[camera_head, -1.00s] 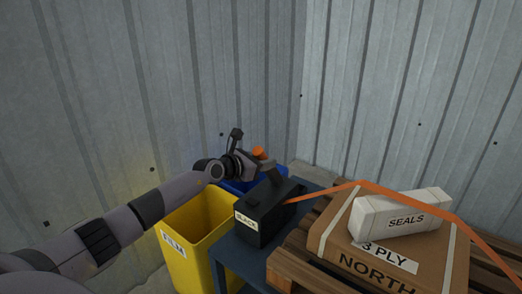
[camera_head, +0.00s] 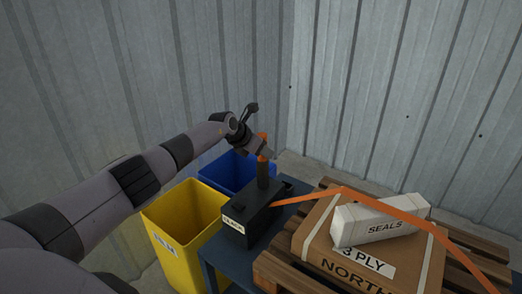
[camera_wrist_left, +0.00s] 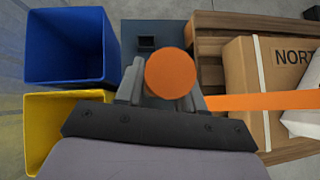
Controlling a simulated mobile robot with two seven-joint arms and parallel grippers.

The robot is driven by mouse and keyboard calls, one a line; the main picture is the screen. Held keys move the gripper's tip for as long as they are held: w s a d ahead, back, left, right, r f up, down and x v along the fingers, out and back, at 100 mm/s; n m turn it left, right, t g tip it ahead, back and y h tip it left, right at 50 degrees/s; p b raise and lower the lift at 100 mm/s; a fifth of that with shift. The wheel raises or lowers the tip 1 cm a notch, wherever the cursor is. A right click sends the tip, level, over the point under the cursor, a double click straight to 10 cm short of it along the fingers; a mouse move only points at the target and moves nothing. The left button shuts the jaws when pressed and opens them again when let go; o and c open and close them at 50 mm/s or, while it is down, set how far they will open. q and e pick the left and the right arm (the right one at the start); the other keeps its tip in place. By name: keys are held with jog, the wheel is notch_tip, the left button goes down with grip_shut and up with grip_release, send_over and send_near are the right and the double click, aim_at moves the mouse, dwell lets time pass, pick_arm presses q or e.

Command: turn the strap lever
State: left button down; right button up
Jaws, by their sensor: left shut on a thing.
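The strap lever (camera_head: 263,173) is a dark shaft with an orange end, standing about upright on a black box (camera_head: 250,212) with a pale label. My left gripper (camera_head: 264,154) is shut on the lever near its top. In the left wrist view the lever's round orange end (camera_wrist_left: 171,73) sits between my fingers (camera_wrist_left: 165,95) and hides the shaft below. An orange strap (camera_head: 300,199) runs from the box to the right, over the cartons. My right gripper is not in view.
The box stands on a blue table (camera_head: 228,258). A yellow bin (camera_head: 180,240) and a blue bin (camera_head: 228,172) are beside it. To the right, a wooden pallet (camera_head: 280,272) bears a brown carton (camera_head: 318,240) and a white SEALS box (camera_head: 380,222). Corrugated walls close off the back.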

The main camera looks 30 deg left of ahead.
pick_arm(q)
jog(key=shift+w+g, duration=0.3)
jog(key=shift+w, duration=0.05)
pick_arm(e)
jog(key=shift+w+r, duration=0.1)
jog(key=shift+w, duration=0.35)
pick_arm(q)
jog(key=c, duration=1.1)
grip_release()
jog(key=shift+r, duration=0.1)
jog(key=o, duration=0.3)
jog(key=shift+w, duration=0.1)
